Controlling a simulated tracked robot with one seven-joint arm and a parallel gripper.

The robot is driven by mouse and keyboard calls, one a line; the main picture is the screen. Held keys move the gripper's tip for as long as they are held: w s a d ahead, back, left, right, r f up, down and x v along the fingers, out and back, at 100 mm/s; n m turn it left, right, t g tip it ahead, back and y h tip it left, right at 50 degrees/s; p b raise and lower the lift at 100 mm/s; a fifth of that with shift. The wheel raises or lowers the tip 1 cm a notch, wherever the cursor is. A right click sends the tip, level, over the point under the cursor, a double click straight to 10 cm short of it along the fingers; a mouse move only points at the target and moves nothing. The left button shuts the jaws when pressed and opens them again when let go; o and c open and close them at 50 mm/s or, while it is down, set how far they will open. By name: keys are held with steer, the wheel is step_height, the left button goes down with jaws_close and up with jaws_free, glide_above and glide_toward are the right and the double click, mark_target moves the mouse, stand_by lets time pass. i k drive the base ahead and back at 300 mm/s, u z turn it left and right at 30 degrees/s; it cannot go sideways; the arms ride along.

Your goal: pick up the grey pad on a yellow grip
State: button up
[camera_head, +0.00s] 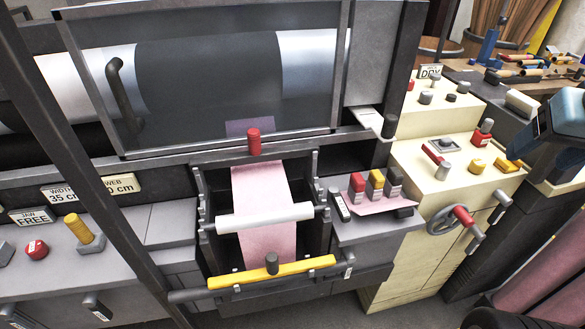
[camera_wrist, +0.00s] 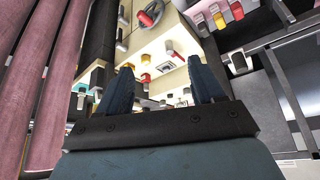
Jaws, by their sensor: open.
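At the left of the head view, an upright yellow cylinder (camera_head: 82,229) stands on a grey block (camera_head: 92,246) on the grey console. Several small tools with yellow-orange handles (camera_head: 508,73) lie on the bench at the far right back. Their heads are too small for me to tell which one, if any, is the grey pad on a yellow grip. My gripper (camera_wrist: 162,72) is open in the wrist view, with two dark blue fingers apart and nothing held between them. Beyond the fingers is the cream control panel. Blue parts of my arm show at the right edge of the head view.
The cream control cabinet (camera_head: 437,185) carries knobs, levers and a handwheel (camera_head: 452,219). A yellow bar (camera_head: 235,279) crosses the machine's front below a white roller (camera_head: 268,217) with pink felt. Pink rolls (camera_wrist: 38,90) stand at the wrist view's left.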

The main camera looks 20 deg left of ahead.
mark_target(89, 243)
steer(key=z, duration=0.5)
steer(key=i, duration=0.15)
steer(key=u, duration=2.9)
steer(key=k, duration=0.9)
steer(key=u, duration=0.25)
steer(key=i, duration=0.9)
steer(key=z, duration=0.1)
